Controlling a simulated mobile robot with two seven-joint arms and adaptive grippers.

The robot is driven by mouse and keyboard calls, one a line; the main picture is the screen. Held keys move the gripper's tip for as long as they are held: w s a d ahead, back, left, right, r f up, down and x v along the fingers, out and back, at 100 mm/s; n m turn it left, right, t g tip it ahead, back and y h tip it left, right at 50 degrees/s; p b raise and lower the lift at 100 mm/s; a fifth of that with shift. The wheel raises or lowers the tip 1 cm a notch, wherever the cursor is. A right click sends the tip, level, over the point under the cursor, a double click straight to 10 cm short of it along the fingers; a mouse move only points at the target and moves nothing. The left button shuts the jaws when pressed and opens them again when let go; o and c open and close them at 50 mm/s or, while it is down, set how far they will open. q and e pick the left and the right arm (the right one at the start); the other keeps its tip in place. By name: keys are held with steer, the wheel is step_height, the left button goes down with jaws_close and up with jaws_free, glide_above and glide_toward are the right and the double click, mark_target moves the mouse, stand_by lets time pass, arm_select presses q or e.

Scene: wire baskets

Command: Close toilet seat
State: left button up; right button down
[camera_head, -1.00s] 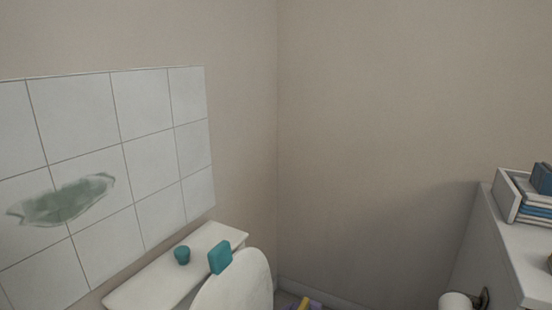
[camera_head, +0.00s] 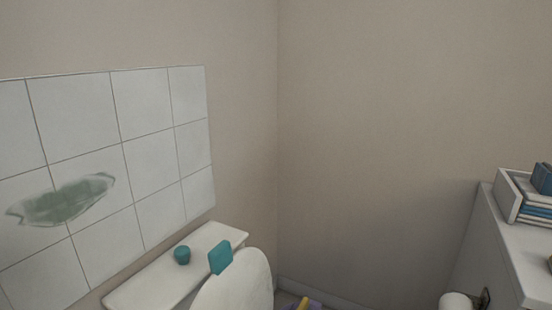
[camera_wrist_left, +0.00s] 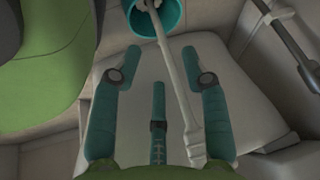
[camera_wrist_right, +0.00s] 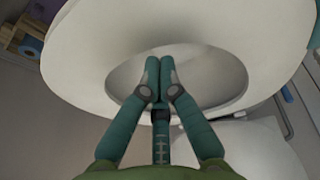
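In the head view the top of a white rounded toilet lid or seat (camera_head: 235,288) stands raised at the bottom, in front of the white cistern top (camera_head: 150,280). In the right wrist view a large white toilet seat ring (camera_wrist_right: 85,50) surrounds an oval hollow. My right gripper (camera_wrist_right: 160,62) is shut with its fingertips together and nothing visible between them, over the hollow; contact cannot be told. My left gripper (camera_wrist_left: 161,50) is open, its fingers spread. A pale stick (camera_wrist_left: 178,85) crosses the view between the fingers, rising from a teal holder (camera_wrist_left: 155,18). Neither gripper shows in the head view.
A teal cup (camera_head: 182,255) and a teal block (camera_head: 220,257) show at the cistern. At right stands a white cabinet (camera_head: 525,250) with a tray of blue items (camera_head: 530,195) and a toilet roll (camera_head: 456,301). A tiled panel (camera_head: 150,160) covers the left wall.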

steer(key=shift+r, duration=0.2)
steer(key=shift+r+p, duration=1.4)
steer(key=shift+p, duration=0.25)
arm_select(q)
steer(key=s+r+g+p, duration=0.2)
steer(key=s+g+p, duration=0.1)
steer(key=s, duration=1.2)
steer(key=shift+s+a+g+y, duration=0.3)
steer(key=shift+s+a+g, duration=0.1)
steer(key=shift+a+g, duration=0.1)
arm_select(e)
steer(key=shift+r, duration=1.4)
arm_select(q)
steer(key=shift+r, duration=0.1)
arm_select(e)
steer(key=v, duration=1.2)
